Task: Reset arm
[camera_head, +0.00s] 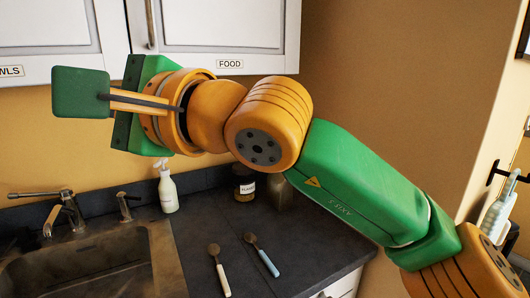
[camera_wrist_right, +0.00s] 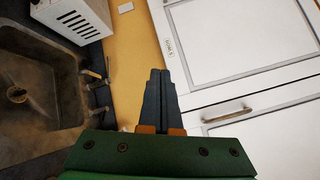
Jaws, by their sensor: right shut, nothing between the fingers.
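My right arm reaches in from the right edge of the head view. It stretches up and left across the middle, in front of the counter and wall. My right gripper (camera_head: 106,96) is at its end at the upper left, raised above the sink and just below the wall cabinets. In the right wrist view the gripper's two dark fingers (camera_wrist_right: 160,75) lie side by side, shut with nothing between them. They show against the yellow wall between the sink and the cabinet doors. My left arm and left gripper are not in view.
White wall cabinets (camera_head: 215,35) hang above. Below are a dark counter (camera_head: 320,255), a sink (camera_head: 90,260) with a faucet (camera_head: 62,212), a soap bottle (camera_head: 168,190), a jar (camera_head: 243,186) and two spoons (camera_head: 220,270) (camera_head: 262,255). A white slotted box (camera_wrist_right: 75,18) shows in the wrist view.

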